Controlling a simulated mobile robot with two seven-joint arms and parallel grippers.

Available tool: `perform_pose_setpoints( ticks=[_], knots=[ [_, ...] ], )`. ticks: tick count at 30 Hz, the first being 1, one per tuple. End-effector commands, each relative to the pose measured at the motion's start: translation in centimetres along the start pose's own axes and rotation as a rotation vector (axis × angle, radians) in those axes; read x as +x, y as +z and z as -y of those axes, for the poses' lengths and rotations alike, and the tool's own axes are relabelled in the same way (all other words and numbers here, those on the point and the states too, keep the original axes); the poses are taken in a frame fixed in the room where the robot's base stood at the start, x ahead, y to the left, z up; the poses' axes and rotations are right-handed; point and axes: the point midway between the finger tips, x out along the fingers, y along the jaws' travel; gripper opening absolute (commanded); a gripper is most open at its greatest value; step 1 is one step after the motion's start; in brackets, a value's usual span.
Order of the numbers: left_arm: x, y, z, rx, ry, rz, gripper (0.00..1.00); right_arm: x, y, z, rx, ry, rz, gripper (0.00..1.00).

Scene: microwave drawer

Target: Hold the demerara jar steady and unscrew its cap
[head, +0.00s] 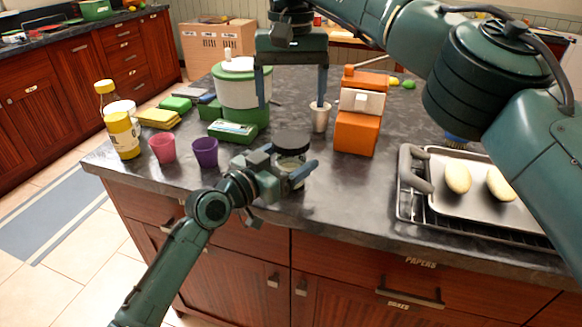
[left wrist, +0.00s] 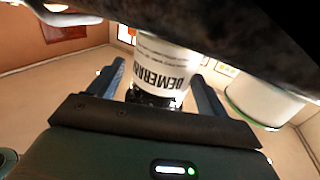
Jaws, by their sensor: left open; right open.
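The demerara jar (head: 291,161) stands near the front edge of the counter, with its wide black cap (head: 292,142) on. In the left wrist view the jar (left wrist: 165,65) appears upside down, with its label reading DEMERARA and the dark cap (left wrist: 158,99) below. My left gripper (head: 284,168) is open at the jar, with one finger on each side of it. In the left wrist view gaps show between the fingers and the jar. My right gripper (head: 291,102) is open and empty, pointing down above and apart from the cap. The jar's lower front is partly hidden by my left gripper.
Pink (head: 162,149) and purple (head: 205,152) cups stand left of the jar. A tray (head: 435,200) with bread rolls lies right. Bare counter separates jar and tray.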

Motion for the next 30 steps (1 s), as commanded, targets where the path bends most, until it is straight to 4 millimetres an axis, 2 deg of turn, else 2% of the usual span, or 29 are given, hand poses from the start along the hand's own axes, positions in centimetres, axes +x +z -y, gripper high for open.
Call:
perform_pose_setpoints(
  ticks=[2,27,30],
  knots=[
    [-0.02,0.01,0.01,0.000,0.000,0.000,0.73,0.00,0.00,0.00,0.000,0.000,0.000,0.83],
    [-0.06,0.04,0.02,-0.001,0.000,0.001,0.05,0.00,0.00,0.00,0.004,0.000,0.000,0.83],
    [-0.06,0.04,0.02,-0.001,0.000,0.001,0.00,0.00,0.00,0.00,0.043,0.000,0.000,0.83]
  ],
)
